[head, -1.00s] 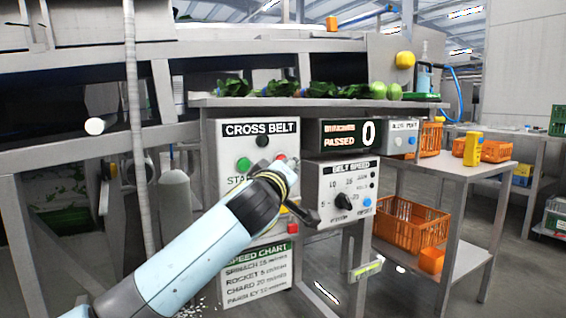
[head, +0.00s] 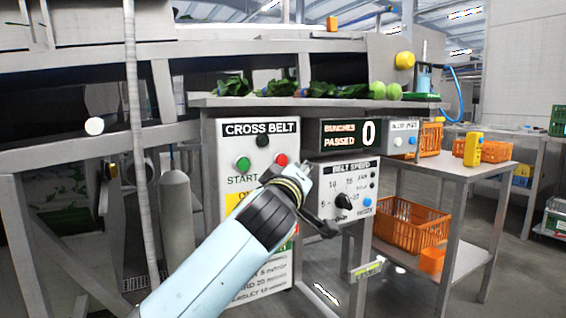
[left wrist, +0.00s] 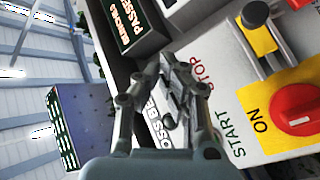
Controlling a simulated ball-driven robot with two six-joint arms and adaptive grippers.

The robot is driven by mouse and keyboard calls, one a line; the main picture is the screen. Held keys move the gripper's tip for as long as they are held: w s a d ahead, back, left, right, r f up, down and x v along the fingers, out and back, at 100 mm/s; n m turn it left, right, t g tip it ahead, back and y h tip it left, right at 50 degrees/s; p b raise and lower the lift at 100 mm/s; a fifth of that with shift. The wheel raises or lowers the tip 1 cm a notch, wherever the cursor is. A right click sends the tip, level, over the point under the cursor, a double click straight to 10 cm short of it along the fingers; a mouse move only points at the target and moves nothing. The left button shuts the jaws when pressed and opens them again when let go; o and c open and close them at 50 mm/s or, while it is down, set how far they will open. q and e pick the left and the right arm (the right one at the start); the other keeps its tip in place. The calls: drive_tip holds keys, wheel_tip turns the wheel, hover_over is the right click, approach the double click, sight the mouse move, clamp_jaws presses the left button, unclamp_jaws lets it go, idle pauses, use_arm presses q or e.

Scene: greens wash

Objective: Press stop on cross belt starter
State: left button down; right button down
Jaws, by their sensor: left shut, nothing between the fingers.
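The cross belt starter (head: 226,150) is a pale upright panel labelled CROSS BELT. It has a green START button (head: 243,164) and a red stop button (head: 281,160) to its right, with a dark round part above them. My left gripper (head: 308,180) is shut and empty, in front of the panel's right edge, just right of and below the red button. Contact cannot be told. In the left wrist view the fingers (left wrist: 165,75) cover part of the panel beside the STOP label (left wrist: 193,70); the red button is hidden there. My right gripper is not in view.
A belt speed box (head: 348,170) with a black knob sits close right of the gripper, below the bunch counter (head: 347,135) reading 0. A red rotary switch (left wrist: 297,108) on yellow is on the starter. Greens lie on the shelf (head: 300,102) above. Orange crates (head: 405,224) stand right.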

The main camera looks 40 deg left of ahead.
use_arm(q)
drive_tip(key=shift+s+d, duration=0.4)
drive_tip(key=shift+d, duration=0.45)
drive_tip(key=s+f+m+g+h+p, duration=0.1)
drive_tip(key=s+f+g+p, duration=0.15)
drive_tip(key=f, duration=1.05)
drive_tip(key=s+f+m+g+h+p, duration=0.1)
drive_tip(key=s+f+m+g, duration=0.2)
drive_tip(key=f, duration=0.9)
drive_tip(key=s+d+f+m+g+h+p, duration=0.15)
drive_tip(key=s+f+g, duration=0.25)
drive_tip(key=s+f, duration=1.15)
drive_tip(key=s+f+m+g, duration=0.2)
drive_tip(key=s+f, duration=0.4)
drive_tip(key=s, duration=0.6)
drive_tip(key=s+d+f+m+g+h+p, duration=0.1)
drive_tip(key=s+f+m+g, duration=0.2)
drive_tip(key=s, duration=0.9)
drive_tip(key=s+f+m+g+h, duration=0.1)
drive_tip(key=s+f+m, duration=0.3)
drive_tip(key=s+f, duration=0.5)
drive_tip(key=s+g, duration=0.1)
drive_tip(key=s, duration=0.2)
drive_tip(key=shift+s+d+f, duration=0.25)
drive_tip(key=shift+d, duration=0.1)
